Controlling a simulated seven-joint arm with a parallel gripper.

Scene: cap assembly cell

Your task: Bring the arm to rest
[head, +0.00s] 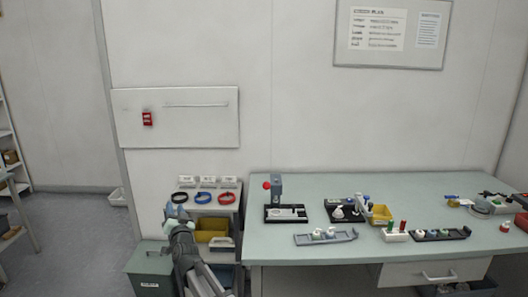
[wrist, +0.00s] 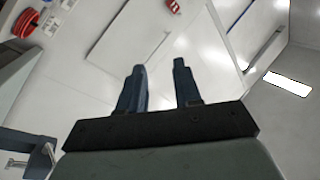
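My gripper shows in the wrist view (wrist: 160,85) with its two dark blue fingers apart and nothing between them. It points toward the white wall and its panel (wrist: 130,32). In the head view my arm is at the lower middle, left of the green-topped table (head: 300,255), and the end of it (head: 174,211) is in front of the small stand with the coloured rings. The fingers are too small to make out there.
Black, blue and red rings (head: 204,198) sit on the small stand. A yellow bin (head: 212,228) is below them and a green box (head: 150,268) stands on the floor. The table holds a red-knobbed press (head: 275,190), trays and small parts.

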